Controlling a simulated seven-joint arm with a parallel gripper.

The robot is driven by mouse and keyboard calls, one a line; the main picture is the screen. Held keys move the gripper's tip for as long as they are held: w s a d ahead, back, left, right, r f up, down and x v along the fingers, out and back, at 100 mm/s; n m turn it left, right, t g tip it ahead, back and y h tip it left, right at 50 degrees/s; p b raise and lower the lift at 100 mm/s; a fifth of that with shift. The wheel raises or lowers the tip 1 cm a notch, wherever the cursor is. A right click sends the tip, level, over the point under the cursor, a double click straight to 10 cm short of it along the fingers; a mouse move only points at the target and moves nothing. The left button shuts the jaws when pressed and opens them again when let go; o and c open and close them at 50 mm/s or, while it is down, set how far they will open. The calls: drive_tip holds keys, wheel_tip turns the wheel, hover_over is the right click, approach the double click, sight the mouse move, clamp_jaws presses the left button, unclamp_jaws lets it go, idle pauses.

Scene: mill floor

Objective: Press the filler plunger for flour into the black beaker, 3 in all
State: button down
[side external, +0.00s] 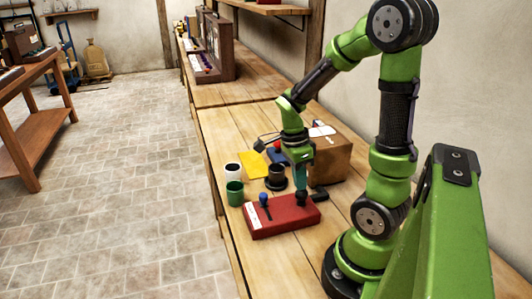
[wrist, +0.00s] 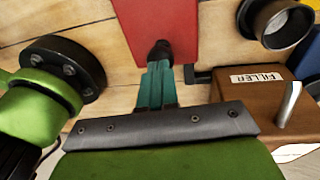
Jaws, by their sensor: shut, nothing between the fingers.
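A brown box (wrist: 228,97) with a white label reading FILLER (wrist: 256,78) and a metal lever (wrist: 290,103) is at right in the wrist view. The black beaker (side external: 275,182) stands behind a red box (side external: 282,217) in the side view. Its round opening shows at upper right in the wrist view (wrist: 280,20). The red box carries a blue knob (side external: 264,198) and a black knob (side external: 303,197). My gripper (side external: 301,186) points down at the black knob with its teal fingers shut and empty. I cannot tell whether the tips touch it.
A white beaker (side external: 232,171) and a green beaker (side external: 234,193) stand left of the black one. A yellow sheet (side external: 254,165) and a blue item (side external: 277,157) lie behind. The bench front, left of the red box, is narrow. Wooden cases (side external: 213,50) stand farther back.

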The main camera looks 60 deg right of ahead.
drive_tip(key=shift+f, duration=0.25)
drive_tip(key=shift+f, duration=0.95)
drive_tip(key=shift+s, duration=0.1)
wheel_tip(320, 180, up, 14)
drive_tip(key=w, duration=0.2)
drive_tip(key=shift+w+r, duration=0.15)
drive_tip(key=shift+w, duration=0.25)
drive_tip(key=shift+d, duration=0.1)
